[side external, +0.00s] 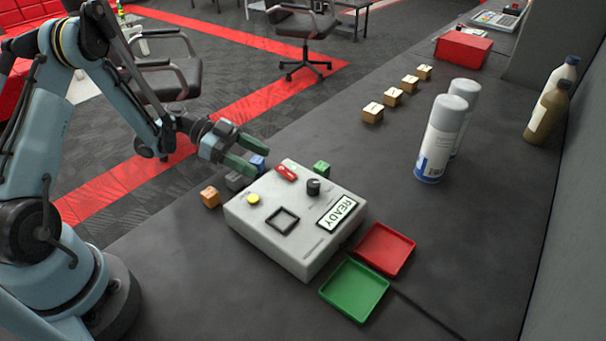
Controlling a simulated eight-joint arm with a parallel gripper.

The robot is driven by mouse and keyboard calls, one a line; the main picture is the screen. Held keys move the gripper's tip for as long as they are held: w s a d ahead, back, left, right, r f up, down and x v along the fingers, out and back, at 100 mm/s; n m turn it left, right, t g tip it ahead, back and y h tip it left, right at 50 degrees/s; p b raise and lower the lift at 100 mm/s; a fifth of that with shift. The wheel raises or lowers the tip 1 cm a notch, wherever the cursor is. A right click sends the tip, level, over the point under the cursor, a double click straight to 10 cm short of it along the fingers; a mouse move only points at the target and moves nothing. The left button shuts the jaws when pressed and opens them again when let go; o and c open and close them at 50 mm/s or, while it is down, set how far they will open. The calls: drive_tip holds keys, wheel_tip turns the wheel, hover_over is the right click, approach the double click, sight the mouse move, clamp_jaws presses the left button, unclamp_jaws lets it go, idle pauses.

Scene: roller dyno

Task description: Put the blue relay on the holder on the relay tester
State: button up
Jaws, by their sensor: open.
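The blue relay (258,163) is a small blue cube on the dark bench, just behind the tester and partly hidden by my gripper. My gripper (250,157) has green fingers, is open, and is at the blue relay. I cannot tell whether the fingers touch it or are around it. The relay tester (307,250) is a light grey box with a yellow button, a red switch, a black knob and a READY display. Its holder (283,220) is a dark square frame on the top face, and it looks empty.
Around the tester lie an orange cube (210,197), a grey cube (236,181) and a green cube (322,169). A red tray (384,249) and a green tray (354,290) lie at its right. Spray cans (437,140) and small boxes (394,97) stand farther back.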

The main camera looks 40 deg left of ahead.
drive_tip(key=v, duration=1.1)
drive_tip(key=d+r+n+g+y, duration=0.1)
drive_tip(key=d+r+n+y, duration=0.45)
drive_tip(key=d, duration=0.25)
drive_tip(key=s+d+r+n+t+y, duration=0.2)
drive_tip(key=s+d+r+n+y, duration=0.1)
drive_tip(key=s+d+n+y, duration=0.2)
drive_tip(key=s+n+y, duration=0.2)
drive_tip(key=n, duration=0.1)
drive_tip(key=shift+s+d+r+t, duration=0.25)
drive_tip(key=shift+s+d+t, duration=0.05)
drive_tip(key=shift+t, duration=0.1)
drive_tip(key=shift+c, duration=0.4)
